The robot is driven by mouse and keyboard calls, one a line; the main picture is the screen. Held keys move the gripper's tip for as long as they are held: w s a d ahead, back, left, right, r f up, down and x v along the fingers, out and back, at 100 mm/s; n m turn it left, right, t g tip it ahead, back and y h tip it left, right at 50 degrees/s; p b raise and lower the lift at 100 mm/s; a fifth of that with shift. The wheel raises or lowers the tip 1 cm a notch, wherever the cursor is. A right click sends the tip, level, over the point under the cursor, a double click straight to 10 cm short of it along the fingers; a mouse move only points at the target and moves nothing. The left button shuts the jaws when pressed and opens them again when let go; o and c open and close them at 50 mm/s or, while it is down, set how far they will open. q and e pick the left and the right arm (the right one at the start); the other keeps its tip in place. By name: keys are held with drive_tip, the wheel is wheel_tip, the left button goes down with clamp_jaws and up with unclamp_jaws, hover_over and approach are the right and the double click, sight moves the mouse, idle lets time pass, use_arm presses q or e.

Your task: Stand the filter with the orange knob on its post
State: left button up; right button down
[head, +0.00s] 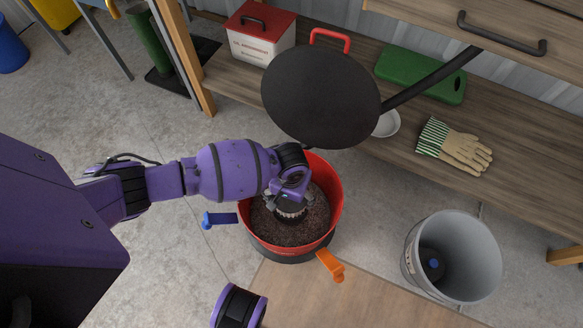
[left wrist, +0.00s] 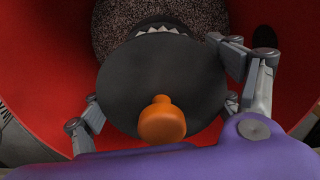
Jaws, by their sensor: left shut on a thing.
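The filter (left wrist: 165,80) with the orange knob (left wrist: 162,122) shows in the left wrist view as a dark disc, knob facing the camera, with pale pleats at its far edge. In the head view its pleated side (head: 291,211) shows inside the red drum (head: 333,190). My left gripper (head: 288,196) reaches down into the drum and is shut on the filter; its fingers sit on either side of the disc in the wrist view. I cannot make out the post; I cannot tell whether the filter touches anything below. My right gripper is not in view.
A round black lid (head: 320,95) stands over the drum's back edge. A grey bucket (head: 470,255) at right holds a dark part with a blue knob (head: 434,264). A wooden shelf (head: 520,150) runs behind.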

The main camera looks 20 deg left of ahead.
sight(290, 203)
use_arm(q)
wheel_tip(290, 203, down, 4)
drive_tip(key=shift+f+b, duration=0.2)
drive_tip(key=shift+b, duration=0.85)
drive_tip(key=shift+r, duration=0.15)
drive_tip(key=shift+f, duration=0.2)
drive_tip(key=o, duration=1.2)
wheel_tip(290, 203, up, 12)
drive_tip(key=p, duration=0.6)
drive_tip(key=shift+r, duration=0.2)
